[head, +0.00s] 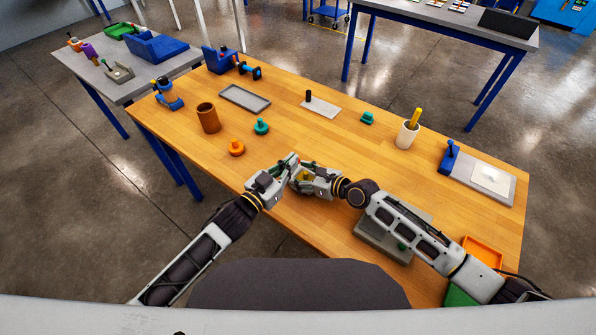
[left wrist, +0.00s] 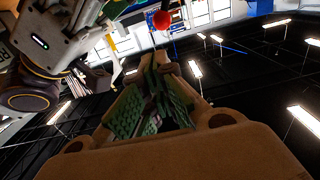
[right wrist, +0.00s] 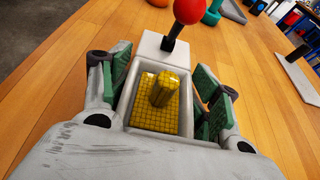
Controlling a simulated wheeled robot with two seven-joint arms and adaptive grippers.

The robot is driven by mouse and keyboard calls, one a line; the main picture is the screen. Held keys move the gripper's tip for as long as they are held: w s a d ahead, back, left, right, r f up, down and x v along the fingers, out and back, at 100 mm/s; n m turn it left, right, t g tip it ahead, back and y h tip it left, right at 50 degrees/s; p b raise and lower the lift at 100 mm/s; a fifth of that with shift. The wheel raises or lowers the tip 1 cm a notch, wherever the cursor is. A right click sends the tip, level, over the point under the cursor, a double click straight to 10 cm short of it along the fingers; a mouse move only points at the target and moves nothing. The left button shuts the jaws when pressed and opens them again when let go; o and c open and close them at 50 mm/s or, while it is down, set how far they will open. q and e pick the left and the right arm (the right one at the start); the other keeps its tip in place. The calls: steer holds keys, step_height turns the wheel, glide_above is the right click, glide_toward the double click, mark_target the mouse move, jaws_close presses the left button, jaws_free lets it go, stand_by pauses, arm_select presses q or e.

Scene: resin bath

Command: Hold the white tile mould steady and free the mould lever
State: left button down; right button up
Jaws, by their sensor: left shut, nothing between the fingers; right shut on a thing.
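The white tile mould (right wrist: 157,48) is between the green-padded fingers of my right gripper (right wrist: 160,95), which is shut on it. It holds a yellow gridded piece with a yellow knob (right wrist: 162,90). The mould lever (right wrist: 186,15) has a black stem and red ball and rises from the mould's far end. In the head view my right gripper (head: 307,180) holds the mould above the table's near edge. My left gripper (head: 286,174) is close beside it, shut and empty. In the left wrist view the red ball (left wrist: 161,19) shows beyond the green finger pads (left wrist: 150,100), apart from them in the picture.
On the wooden table, an orange knobbed piece (head: 236,149), a teal one (head: 261,127) and a brown cup (head: 207,117) stand left. A white cup (head: 407,135) stands right. A grey block (head: 372,238) is under my right arm, near an orange tray (head: 483,244). The table's middle is clear.

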arm_select(q)
steer(key=w+d+r+m+g, duration=0.2)
steer(key=d+r+m, duration=0.2)
steer(key=d, duration=0.3)
steer(key=s+d+r+m+g+y, duration=0.25)
steer(key=s+d+m+g, duration=0.35)
steer(key=d+m, duration=0.65)
steer(key=s+a+f+m+y, duration=0.1)
steer(key=a+m+y, duration=0.4)
steer(key=a+m, duration=0.1)
steer(key=s+a+f+m+g+y, duration=0.1)
steer(key=s+a+m+y, duration=0.1)
steer(key=a+m+y, duration=0.4)
steer(key=shift+s+a+f+m, duration=0.3)
steer(key=shift+a+f+m, duration=0.1)
steer(key=shift+a, duration=1.05)
